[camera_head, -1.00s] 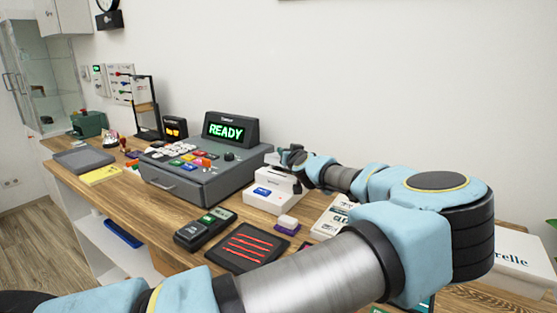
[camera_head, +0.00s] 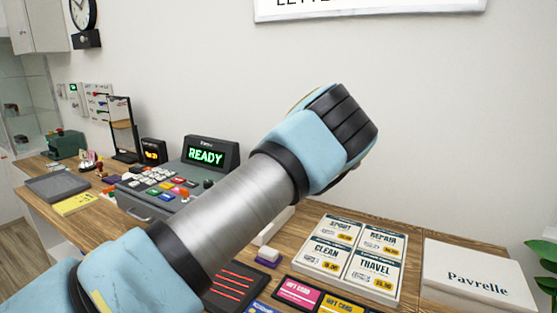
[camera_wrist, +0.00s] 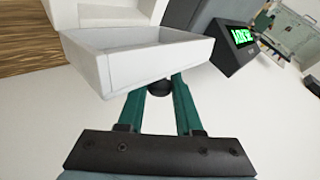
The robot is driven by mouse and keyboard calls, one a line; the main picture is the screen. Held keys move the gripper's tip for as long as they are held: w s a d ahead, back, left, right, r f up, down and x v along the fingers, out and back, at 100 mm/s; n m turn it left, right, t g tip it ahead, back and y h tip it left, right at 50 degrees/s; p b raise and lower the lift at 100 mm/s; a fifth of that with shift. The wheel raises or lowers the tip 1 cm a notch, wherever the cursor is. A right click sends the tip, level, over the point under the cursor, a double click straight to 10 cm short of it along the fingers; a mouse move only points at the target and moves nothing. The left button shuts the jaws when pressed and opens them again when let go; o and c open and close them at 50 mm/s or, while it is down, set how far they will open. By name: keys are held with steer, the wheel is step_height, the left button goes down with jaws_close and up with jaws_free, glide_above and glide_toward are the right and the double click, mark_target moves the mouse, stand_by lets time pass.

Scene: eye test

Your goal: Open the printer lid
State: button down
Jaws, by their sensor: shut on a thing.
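The white printer (camera_head: 282,222) is mostly hidden behind my arm in the head view; only a strip of it shows. In the wrist view its white body (camera_wrist: 112,14) is at the top, with a recess in it. Its white lid (camera_wrist: 135,62), like a shallow tray, fills the upper middle and looks raised from the body; its exact angle cannot be told. My gripper (camera_wrist: 158,86) has its two teal fingers shut on the lid at a small dark round knob on its near edge. The gripper itself is hidden in the head view.
A cash register with a lit READY display (camera_head: 206,154) stands left of the printer. A price board (camera_head: 347,257), a white box (camera_head: 478,277) and gift cards (camera_head: 300,294) lie to the right. A dark tray (camera_head: 236,285) with red lines is in front.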

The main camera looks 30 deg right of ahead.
steer(key=shift+w+d+f+m+g+y+p, duration=0.15)
steer(key=shift+w+d+m+g+y+p, duration=0.2)
steer(key=shift+d+y+p, duration=0.15)
steer(key=shift+w+d+f+m+g+y+p, duration=0.15)
steer(key=shift+w+d+m+g+y+p, duration=0.1)
steer(key=shift+d+m+y+p, duration=0.2)
steer(key=shift+d+f, duration=0.1)
steer(key=shift+f, duration=0.05)
steer(key=c, duration=0.6)
jaws_free()
steer(key=shift+d, duration=0.1)
steer(key=b+v, duration=0.3)
steer(key=v, duration=0.7)
steer(key=shift+s+d+r, duration=0.15)
steer(key=shift+r, duration=0.2)
